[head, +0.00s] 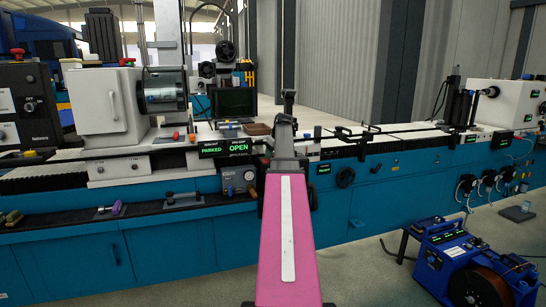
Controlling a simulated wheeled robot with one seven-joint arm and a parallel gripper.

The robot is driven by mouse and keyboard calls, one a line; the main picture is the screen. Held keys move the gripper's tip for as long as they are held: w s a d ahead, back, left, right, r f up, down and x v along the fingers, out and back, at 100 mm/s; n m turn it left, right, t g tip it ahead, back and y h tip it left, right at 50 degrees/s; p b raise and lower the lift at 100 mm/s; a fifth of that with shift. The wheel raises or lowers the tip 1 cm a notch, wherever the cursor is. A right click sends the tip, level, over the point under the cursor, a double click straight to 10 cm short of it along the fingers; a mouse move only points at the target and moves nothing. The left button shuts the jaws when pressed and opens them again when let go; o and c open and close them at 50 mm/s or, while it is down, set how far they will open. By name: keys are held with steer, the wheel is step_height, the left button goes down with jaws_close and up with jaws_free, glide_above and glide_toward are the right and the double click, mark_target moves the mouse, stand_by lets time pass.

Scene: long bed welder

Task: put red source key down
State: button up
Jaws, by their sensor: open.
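A small red piece (176,135) sits on the pale ledge of the long bed, below the chuck at left. It may be the red source key, but it is too small to be sure. My gripper (287,98) is at the far end of my pink arm, in the middle of the view, over the bed and well to the right of the red piece. It is open. I see nothing held in it, though its fingertips are small and partly hidden by my own wrist.
An orange piece (192,138) sits beside the red one. Two green-lettered displays reading PARKED (211,149) and OPEN (239,147) stand left of my arm. A dark shelf (140,211) with hand tools runs along the front. A blue wire feeder (470,262) stands on the floor at right.

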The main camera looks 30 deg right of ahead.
steer(key=a+v, duration=0.1)
steer(key=v, duration=1)
steer(key=s+a+f+m+g, duration=0.1)
steer(key=s+a+f+g, duration=0.15)
steer(key=a+f, duration=2.25)
steer(key=s+a+f+g, duration=0.2)
steer(key=s+a+f, duration=1.5)
steer(key=a+f, duration=0.2)
steer(key=shift+s+a+f+m+h, duration=0.25)
steer(key=shift+a+f+m+h, duration=0.15)
steer(key=shift+f, duration=0.35)
